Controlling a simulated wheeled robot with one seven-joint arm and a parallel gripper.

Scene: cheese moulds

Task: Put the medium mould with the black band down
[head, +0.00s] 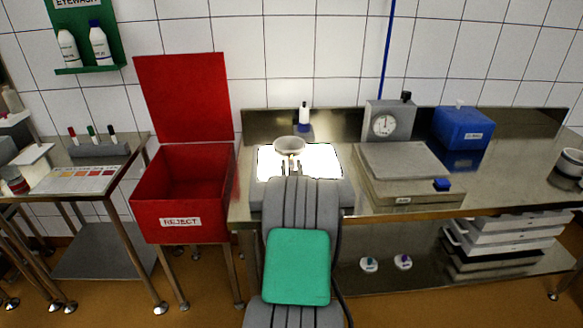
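A pale round mould (291,142) with an open top shows just beyond my gripper (291,167), over the bright white panel on the steel bench. No black band can be made out on it at this size. My gripper's two fingers stand a little apart at the mould's near side, with a small yellowish bit between them. I cannot tell whether they grip the mould's wall, nor whether the mould rests on the panel or hangs above it. My grey arm hides the panel's near middle.
The white panel (325,160) lies left on the bench. A red reject bin (180,195) with raised lid stands left of it. A small white bottle (304,115), a dial gauge (386,125), a grey slab (400,160) and a blue box (462,128) flank it.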

